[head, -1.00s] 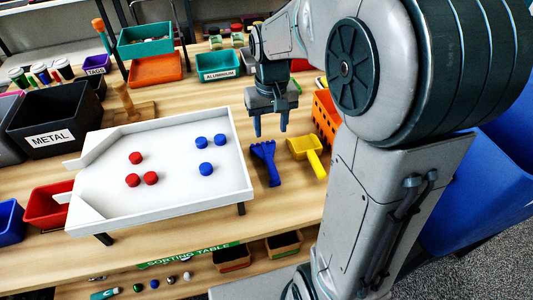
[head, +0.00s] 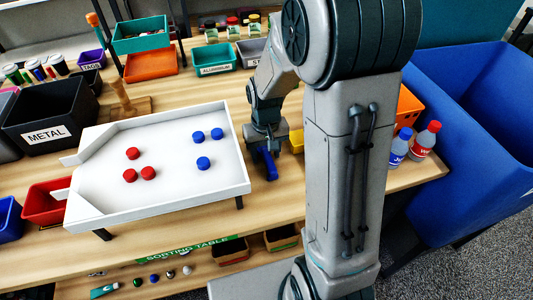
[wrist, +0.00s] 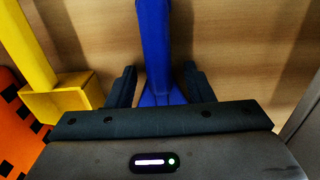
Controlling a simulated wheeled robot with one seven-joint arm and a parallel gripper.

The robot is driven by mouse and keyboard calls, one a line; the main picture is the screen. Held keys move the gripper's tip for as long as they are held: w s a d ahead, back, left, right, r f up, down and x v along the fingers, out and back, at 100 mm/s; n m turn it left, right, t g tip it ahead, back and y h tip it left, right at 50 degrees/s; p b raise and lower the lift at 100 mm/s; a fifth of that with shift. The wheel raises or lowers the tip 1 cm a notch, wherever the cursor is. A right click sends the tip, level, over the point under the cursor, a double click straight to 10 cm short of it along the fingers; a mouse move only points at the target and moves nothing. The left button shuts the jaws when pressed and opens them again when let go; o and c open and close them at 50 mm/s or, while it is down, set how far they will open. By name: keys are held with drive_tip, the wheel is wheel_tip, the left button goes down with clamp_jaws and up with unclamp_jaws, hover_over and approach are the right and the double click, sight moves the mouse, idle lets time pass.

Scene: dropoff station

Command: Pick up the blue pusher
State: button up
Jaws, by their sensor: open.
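The blue pusher (head: 271,168) lies on the wooden table just right of the white tray (head: 245,187). In the head view my gripper (head: 266,150) is over it and hides much of it. In the wrist view the blue pusher (wrist: 155,45) runs from the top edge down between my two dark fingers (wrist: 158,85). The fingers are apart, one on each side of it, with a gap visible on both sides. Its lower end is hidden by my gripper's body. Whether the fingertips reach down to table level I cannot tell.
A yellow scoop (wrist: 70,95) lies left of the pusher in the wrist view, close to my gripper. An orange perforated bin (wrist: 15,110) is beyond it. The white tray holds red and blue pucks. Two bottles (head: 399,147) and a large blue bin (head: 430,100) stand at the right.

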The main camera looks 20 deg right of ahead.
sight(266, 150)
clamp_jaws()
drive_tip(key=shift+r, duration=0.55)
wheel_tip(266, 150, up, 3)
drive_tip(key=shift+w, duration=0.1)
drive_tip(key=s+d+r+b, duration=0.1)
drive_tip(key=s+d+r, duration=0.5)
drive_tip(key=s, duration=0.4)
drive_tip(key=shift+d+r, duration=0.15)
drive_tip(key=shift+r, duration=0.3)
